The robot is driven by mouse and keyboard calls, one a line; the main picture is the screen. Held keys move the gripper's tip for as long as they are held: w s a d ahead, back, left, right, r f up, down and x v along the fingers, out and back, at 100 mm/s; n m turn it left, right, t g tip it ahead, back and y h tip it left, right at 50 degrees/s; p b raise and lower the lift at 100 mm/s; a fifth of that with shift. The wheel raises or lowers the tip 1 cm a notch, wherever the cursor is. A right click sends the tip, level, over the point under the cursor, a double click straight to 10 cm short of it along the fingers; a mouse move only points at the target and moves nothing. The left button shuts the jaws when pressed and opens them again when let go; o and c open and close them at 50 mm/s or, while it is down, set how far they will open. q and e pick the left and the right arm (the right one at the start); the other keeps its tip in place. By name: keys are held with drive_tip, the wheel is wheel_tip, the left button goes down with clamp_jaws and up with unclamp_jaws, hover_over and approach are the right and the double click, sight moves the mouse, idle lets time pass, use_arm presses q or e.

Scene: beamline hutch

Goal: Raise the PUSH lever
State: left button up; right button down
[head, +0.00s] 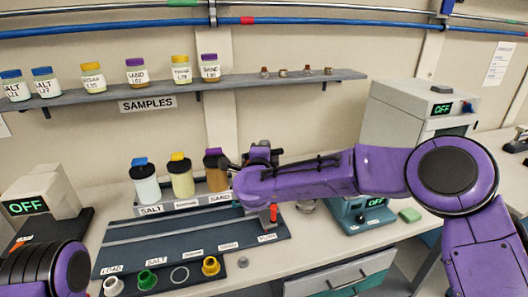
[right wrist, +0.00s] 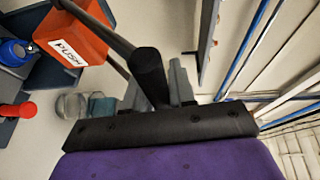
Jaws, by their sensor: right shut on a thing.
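The red PUSH block (right wrist: 72,35) fills the upper left of the right wrist view, with a white label reading PUSH. A dark rod runs beside it to a black cylindrical lever handle (right wrist: 148,75). My right gripper (right wrist: 155,88) is shut on this handle, with grey fingers on either side of it. In the head view a small red part (head: 274,213) shows below my right arm, above the PUSH label on the dark tray (head: 190,245). My arm hides most of the lever there. Only a rounded part of my left arm shows at bottom left; its gripper is out of view.
Jars of salt and sand (head: 182,180) stand in a rack behind the tray, close to my right arm. Coloured rings (head: 146,281) sit at the front. A shelf (head: 215,84) holds sample jars.

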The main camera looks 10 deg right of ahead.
idle(0.5)
drive_tip(key=c, duration=1.1)
unclamp_jaws()
drive_tip(key=shift+o, duration=0.3)
drive_tip(key=shift+w+a+f, duration=0.1)
drive_tip(key=shift+w+f, duration=0.05)
drive_tip(key=b+v, duration=0.4)
drive_tip(key=v, duration=0.6)
drive_tip(key=shift+s, duration=0.3)
drive_tip(key=shift+c, duration=0.3)
